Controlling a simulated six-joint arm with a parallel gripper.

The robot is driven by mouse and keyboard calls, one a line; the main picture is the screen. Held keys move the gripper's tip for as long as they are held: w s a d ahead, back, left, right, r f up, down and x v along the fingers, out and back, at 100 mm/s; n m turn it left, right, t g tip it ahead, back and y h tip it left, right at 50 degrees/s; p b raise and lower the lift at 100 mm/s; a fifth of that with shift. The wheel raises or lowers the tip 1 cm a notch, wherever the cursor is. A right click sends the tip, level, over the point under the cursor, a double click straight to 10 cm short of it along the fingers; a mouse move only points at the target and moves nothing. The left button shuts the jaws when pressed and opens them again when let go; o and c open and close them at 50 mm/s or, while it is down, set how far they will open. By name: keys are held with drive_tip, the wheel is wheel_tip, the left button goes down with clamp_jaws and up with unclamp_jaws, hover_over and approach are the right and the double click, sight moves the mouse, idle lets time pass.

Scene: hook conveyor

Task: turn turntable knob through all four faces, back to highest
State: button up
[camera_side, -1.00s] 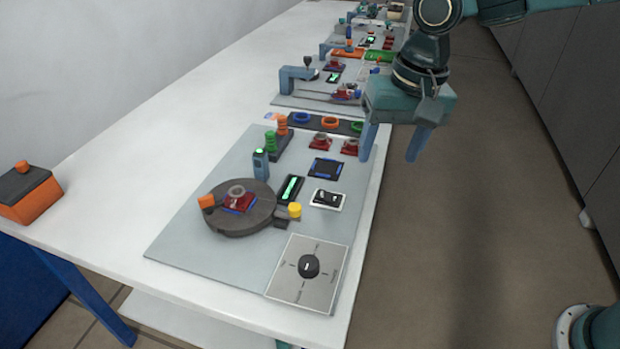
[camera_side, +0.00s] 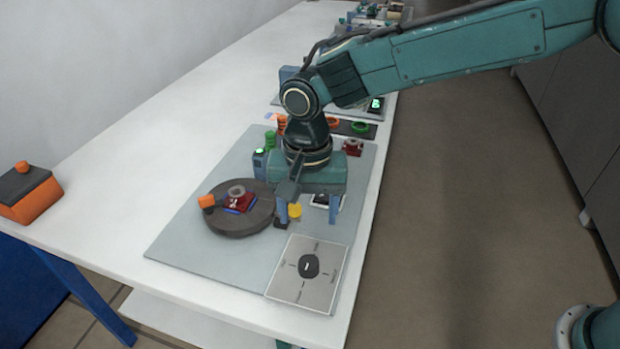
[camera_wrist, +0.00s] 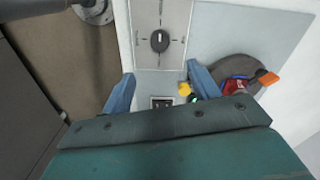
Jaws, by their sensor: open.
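The dark round knob (camera_side: 308,266) sits in the middle of a pale square dial plate (camera_side: 285,283) with marks on its sides. It shows a short white pointer line. The knob also shows in the wrist view (camera_wrist: 160,40), ahead of the fingers. The dark grey turntable (camera_side: 240,223) lies left of my gripper, carrying a red part (camera_side: 233,201) with a grey ring and an orange block at its rim. My gripper (camera_side: 309,218) is open and empty, above the board and behind the dial plate, apart from the knob.
A yellow button (camera_side: 295,211) is close to the left finger. A white-framed switch (camera_side: 320,200) is partly hidden beneath my gripper. A blue post with a green light (camera_side: 259,163) stands behind the turntable. An orange box (camera_side: 30,197) is at far left.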

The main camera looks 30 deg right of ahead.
sight(309, 262)
wheel_tip(309, 262, down, 14)
drive_tip(key=shift+r, duration=0.2)
idle(0.5)
drive_tip(key=c, duration=1)
